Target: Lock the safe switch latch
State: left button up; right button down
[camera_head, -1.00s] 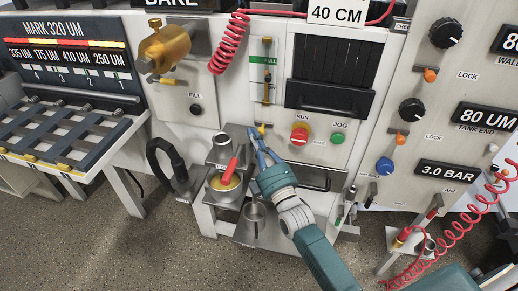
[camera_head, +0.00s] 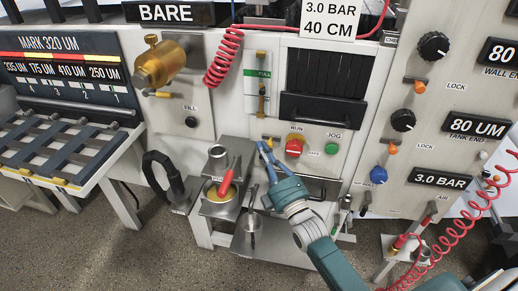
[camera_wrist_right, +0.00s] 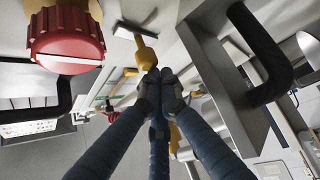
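The safe switch is a red knob (camera_head: 295,148) with RUN above it and a SAFE label at its lower right. It is large at the upper left of the right wrist view (camera_wrist_right: 66,40). A small yellow latch lever (camera_wrist_right: 146,52) sticks out of a slotted plate beside the knob; in the head view it is a small yellow spot left of the knob. My right gripper (camera_head: 264,146) is just below the latch. Its fingertips (camera_wrist_right: 160,84) are drawn together at the lever's lower end; whether they touch it I cannot tell. My left gripper is out of view.
A green JOG button (camera_head: 332,149) is right of the knob. A black handle (camera_wrist_right: 262,65) stands close on the right in the wrist view. A shelf with a pot (camera_head: 222,196) and a red-handled tool (camera_head: 228,178) is left of my right gripper.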

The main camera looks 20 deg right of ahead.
jog(key=shift+d+f, duration=0.1)
jog(key=shift+d, duration=0.05)
jog(key=a+v, duration=0.1)
jog(key=v, duration=1.1)
jog(key=shift+d, duration=0.4)
